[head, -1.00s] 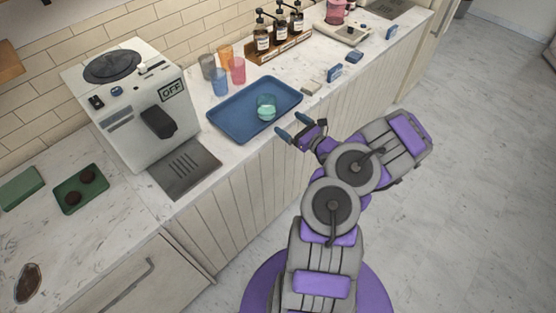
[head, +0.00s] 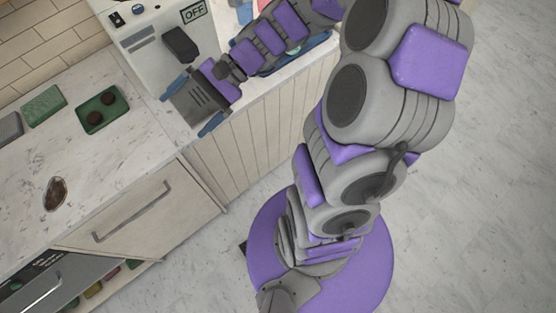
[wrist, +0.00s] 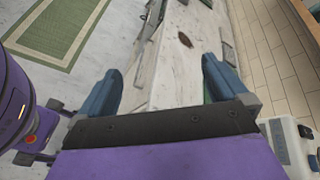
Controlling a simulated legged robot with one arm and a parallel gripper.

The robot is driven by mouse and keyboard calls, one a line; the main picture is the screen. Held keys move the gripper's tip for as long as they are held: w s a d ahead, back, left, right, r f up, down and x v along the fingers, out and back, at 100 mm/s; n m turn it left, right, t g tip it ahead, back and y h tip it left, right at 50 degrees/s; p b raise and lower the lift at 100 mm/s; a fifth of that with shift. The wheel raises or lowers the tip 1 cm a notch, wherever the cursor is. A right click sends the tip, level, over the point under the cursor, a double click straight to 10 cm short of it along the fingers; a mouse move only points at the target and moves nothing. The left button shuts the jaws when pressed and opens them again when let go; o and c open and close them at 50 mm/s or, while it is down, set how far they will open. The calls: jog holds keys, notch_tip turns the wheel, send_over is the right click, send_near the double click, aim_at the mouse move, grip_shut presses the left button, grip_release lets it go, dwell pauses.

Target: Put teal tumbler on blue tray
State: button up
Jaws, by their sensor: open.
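My gripper (head: 192,104) is open and empty.
The white coffee machine (head: 150,30) stands close beside my gripper. A green tray (head: 100,110) with two dark round items and a green block (head: 44,106) lie to the left. A brown spill (head: 55,194) marks the counter.

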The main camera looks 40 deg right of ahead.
jog(key=s+d+f+n+g+h, duration=0.1)
jog(key=s+n+g+h, duration=0.2)
jog(key=s+n+h, duration=1)
jog(key=s+d+m+t, duration=0.1)
jog(key=s+d+m, duration=0.2)
jog(key=s+d, duration=0.3)
jog(key=shift+s+d+r, duration=0.35)
jog(key=shift+s, duration=0.65)
